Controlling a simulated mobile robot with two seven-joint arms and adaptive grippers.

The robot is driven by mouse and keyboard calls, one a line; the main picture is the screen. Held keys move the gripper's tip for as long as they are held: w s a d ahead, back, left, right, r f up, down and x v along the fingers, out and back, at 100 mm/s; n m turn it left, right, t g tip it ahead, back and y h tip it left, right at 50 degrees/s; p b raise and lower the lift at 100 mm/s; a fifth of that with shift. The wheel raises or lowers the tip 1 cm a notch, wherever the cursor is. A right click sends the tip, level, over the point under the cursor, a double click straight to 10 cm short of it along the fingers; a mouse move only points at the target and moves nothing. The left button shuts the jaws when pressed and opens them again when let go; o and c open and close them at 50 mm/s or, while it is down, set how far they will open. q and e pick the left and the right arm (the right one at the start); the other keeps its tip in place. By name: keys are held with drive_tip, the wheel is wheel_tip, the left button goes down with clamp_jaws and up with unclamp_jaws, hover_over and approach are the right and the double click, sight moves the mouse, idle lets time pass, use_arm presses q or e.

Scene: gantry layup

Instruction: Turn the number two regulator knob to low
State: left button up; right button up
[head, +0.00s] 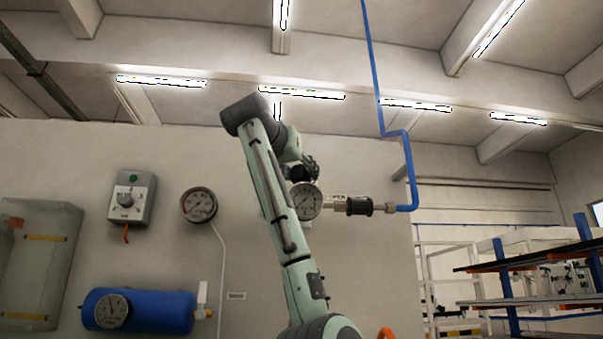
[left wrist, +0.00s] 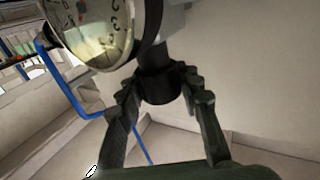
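A round white gauge (head: 306,201) sits on the wall fitting at the lower end of the blue pipe, with a black cylinder (head: 360,206) to its right. My left gripper (head: 302,172) is just above this gauge in the head view. In the left wrist view the gauge (left wrist: 108,32) is large at the top left. A black regulator knob (left wrist: 160,86) points toward the camera. The left gripper's fingers (left wrist: 162,92) lie on both sides of the knob and appear to touch it. No knob number or setting can be read. My right gripper is not in view.
A grey box with a dial (head: 128,198), a second gauge (head: 199,205) and a blue tank (head: 150,311) are on the wall to the left. The blue pipe (head: 376,80) runs down to the fitting. Racks (head: 520,270) stand at the right.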

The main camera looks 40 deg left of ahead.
use_arm(q)
drive_tip(key=o, duration=0.4)
drive_tip(key=shift+o, duration=0.2)
drive_tip(key=v, duration=1.2)
